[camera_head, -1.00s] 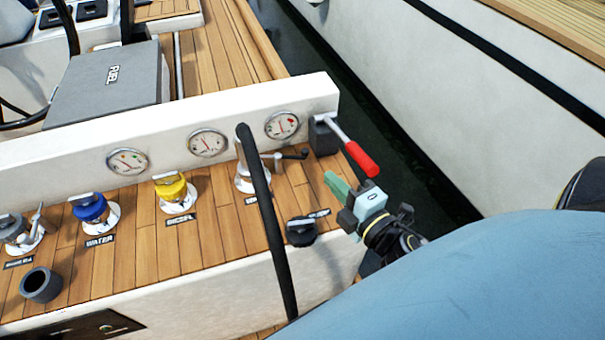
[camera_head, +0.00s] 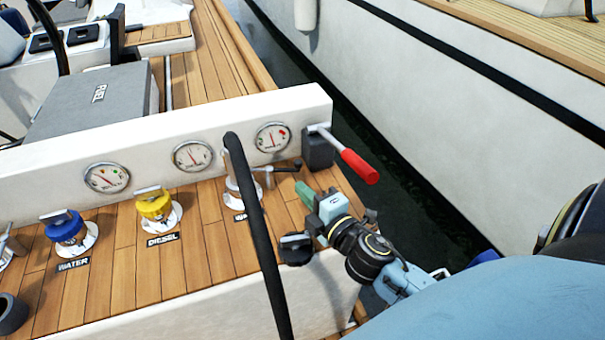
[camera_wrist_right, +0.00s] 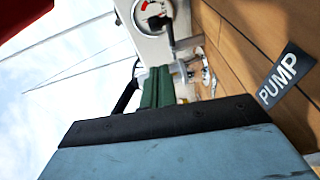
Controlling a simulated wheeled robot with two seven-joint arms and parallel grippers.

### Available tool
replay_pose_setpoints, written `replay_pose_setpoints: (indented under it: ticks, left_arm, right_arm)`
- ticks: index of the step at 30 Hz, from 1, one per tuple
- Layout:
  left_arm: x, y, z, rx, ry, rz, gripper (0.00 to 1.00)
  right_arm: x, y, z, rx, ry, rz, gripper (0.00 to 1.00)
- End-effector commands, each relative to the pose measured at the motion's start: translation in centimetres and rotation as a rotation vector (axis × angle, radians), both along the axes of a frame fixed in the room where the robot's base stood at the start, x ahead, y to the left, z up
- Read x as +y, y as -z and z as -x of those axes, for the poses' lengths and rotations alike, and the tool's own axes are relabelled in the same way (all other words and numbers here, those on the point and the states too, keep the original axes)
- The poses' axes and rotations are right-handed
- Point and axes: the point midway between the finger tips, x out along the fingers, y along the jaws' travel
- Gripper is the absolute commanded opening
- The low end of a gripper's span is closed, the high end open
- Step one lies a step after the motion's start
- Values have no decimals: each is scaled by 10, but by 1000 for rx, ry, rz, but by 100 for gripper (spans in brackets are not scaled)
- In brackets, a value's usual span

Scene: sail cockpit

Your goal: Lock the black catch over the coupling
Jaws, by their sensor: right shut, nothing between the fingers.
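The black catch (camera_head: 288,166) sticks out to the right, roughly level, from the silver coupling (camera_head: 240,182) at the upper end of the black hose. The hose partly hides the coupling. In the right wrist view the dark catch (camera_wrist_right: 168,30) shows beyond the fingers, with the coupling's metal (camera_wrist_right: 187,72) below it. My right gripper (camera_head: 303,192) has green fingertips, shut together and empty. It is just right of and below the catch in the head view, apparently apart from it. It also shows in the right wrist view (camera_wrist_right: 156,88). My left gripper is not in view.
The black hose (camera_head: 262,240) runs down in front of the deck. A red-handled lever (camera_head: 358,166) stands behind my gripper. A black cap (camera_head: 295,248) lies below it. Yellow diesel (camera_head: 153,203) and blue water (camera_head: 67,228) fittings stand left. A gauge panel (camera_head: 225,115) rises behind.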

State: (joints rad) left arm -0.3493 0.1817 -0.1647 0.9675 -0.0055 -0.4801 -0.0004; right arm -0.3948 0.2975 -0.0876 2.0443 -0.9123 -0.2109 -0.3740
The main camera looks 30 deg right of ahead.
Motion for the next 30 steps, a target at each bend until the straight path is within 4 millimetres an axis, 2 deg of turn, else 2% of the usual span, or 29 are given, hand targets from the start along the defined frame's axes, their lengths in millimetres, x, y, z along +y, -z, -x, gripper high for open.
replay_pose_setpoints:
  ticks: [1, 4, 10, 17, 27, 30]
  left_arm:
    - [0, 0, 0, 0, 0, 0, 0]
    - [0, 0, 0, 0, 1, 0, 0]
    - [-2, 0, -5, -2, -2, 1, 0]
    - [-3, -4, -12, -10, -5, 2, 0]
    - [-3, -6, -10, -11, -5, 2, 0]
    - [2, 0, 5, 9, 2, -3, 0]
  right_arm:
    - [0, -1, -11, -3, -1, 1, 0]
    - [0, 0, -26, -2, -1, 1, 0]
    - [-21, 4, -44, 0, 0, 2, 0]
    - [-27, 4, -51, 1, 0, 0, 0]
    - [-30, 4, -52, 1, 1, -1, 0]
    - [-39, 2, -58, 0, 3, -2, 0]
